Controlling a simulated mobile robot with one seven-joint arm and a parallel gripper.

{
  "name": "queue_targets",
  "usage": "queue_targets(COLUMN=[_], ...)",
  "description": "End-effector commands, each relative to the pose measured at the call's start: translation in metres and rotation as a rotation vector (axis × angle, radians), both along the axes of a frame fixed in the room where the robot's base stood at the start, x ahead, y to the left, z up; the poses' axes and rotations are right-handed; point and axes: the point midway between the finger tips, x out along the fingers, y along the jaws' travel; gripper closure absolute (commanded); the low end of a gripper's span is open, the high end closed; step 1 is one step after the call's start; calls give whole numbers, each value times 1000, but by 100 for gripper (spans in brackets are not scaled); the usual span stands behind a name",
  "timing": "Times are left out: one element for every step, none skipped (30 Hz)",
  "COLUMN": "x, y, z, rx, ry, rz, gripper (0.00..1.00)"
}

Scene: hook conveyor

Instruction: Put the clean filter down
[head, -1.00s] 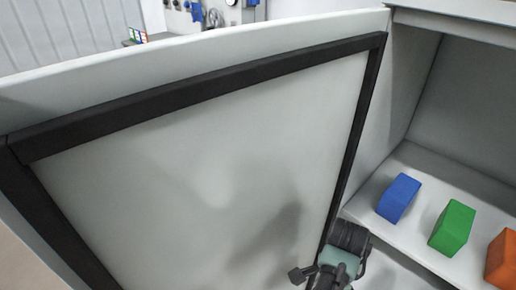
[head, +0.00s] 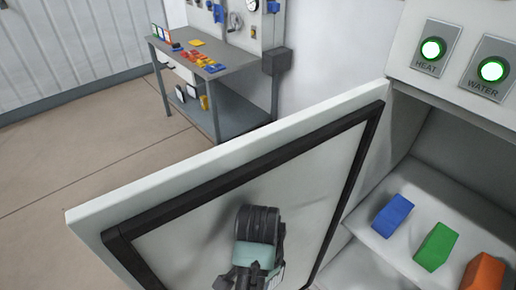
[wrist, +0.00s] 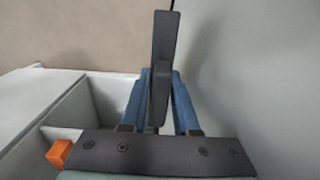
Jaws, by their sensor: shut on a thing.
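My gripper (wrist: 160,76) shows in the wrist view with its two blue fingers shut on a thin dark grey piece (wrist: 162,40). The piece is seen edge-on and stands out past the fingertips. Its face is hidden, so I cannot tell whether it is the clean filter. In the head view my gripper (head: 250,262) is low in the middle, in front of the open door's inner side; its fingertips and the held piece are not clear there.
The open white door (head: 218,205) with a black seal stands close behind my gripper. Right of it, the cabinet shelf (head: 362,222) bears a blue block (head: 393,215), a green block (head: 436,246) and an orange block (head: 484,272). A grey workbench (head: 225,78) holding small items stands behind; floor is clear at left.

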Motion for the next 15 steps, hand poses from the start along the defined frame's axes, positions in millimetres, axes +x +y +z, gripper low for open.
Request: queue_targets(x=[-2,-3,-5,-7,-9,-11,-14,-16,-19,-21,-23,-25,-27,-29,-31], y=[0,0,0,-1,-1,-1,-1,-1,-1,-1,-1,-1,-1,-1,0], z=[-1,-2,-4,-5,-7,-9,-11,-13,-15,-16,-18,-20,-21,-22,-24], rx=[-1,-2,-3,-4,-4,-4,-5,-5,-5,-5,-4,-4,-4,-4,-3], ry=[2,1,0,0,0,0,1,2,1,1,2,0,2,2,0], rz=[33,60,106,148,194,262,313,367,436,487,537,599,643,682,731], gripper=[100,100,100,100,100,100,100,100,100,100,100,100,100,100,100])
